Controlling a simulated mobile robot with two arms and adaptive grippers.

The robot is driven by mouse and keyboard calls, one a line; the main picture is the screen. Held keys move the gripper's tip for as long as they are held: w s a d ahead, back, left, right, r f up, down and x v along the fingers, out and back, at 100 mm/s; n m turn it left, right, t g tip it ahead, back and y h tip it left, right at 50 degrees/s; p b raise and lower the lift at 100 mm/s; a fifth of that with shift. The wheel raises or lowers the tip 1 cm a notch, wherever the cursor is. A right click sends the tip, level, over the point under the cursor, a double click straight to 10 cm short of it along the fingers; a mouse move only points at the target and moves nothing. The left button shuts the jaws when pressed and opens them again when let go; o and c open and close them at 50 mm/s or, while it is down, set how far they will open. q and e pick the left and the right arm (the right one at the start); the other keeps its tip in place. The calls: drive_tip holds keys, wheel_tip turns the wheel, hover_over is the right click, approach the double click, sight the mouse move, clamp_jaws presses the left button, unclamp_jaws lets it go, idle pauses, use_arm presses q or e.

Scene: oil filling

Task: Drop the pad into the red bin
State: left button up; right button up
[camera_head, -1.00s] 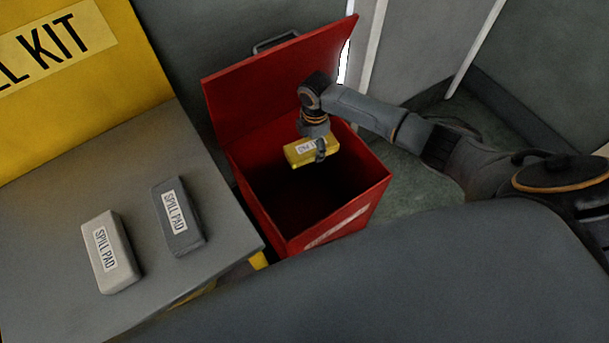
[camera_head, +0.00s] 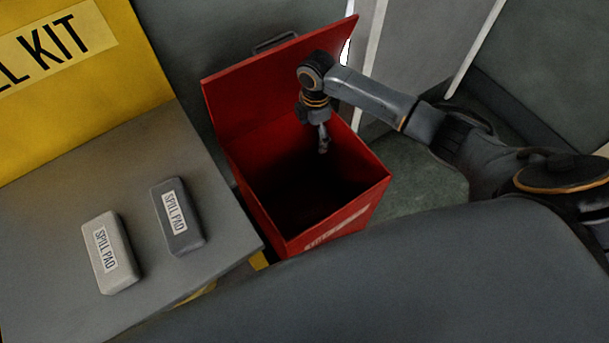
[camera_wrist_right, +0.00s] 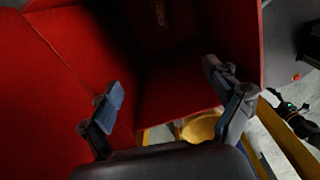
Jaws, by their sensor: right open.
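The red bin (camera_head: 365,200) stands open in the head view, its lid (camera_head: 275,85) raised at the back. My right gripper (camera_head: 323,147) is over the bin's opening, pointing down, with nothing between its fingers. In the right wrist view my right gripper (camera_wrist_right: 160,95) is open with its fingers spread and empty. A dim labelled patch (camera_wrist_right: 159,13) shows in the dark interior of the bin, likely the yellow pad; most of it is lost in shadow. In the head view the bin's floor is too dark to show the pad. My left gripper is not in view.
A light grey spill pad (camera_head: 118,268) and a dark grey spill pad (camera_head: 185,232) lie on the grey table (camera_head: 60,205) at left. A yellow spill kit box (camera_head: 120,70) stands behind them. The bin's rim and raised lid surround my right gripper.

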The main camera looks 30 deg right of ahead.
wheel_tip(320, 180, up, 6)
drive_tip(key=shift+r, duration=0.15)
idle(0.5)
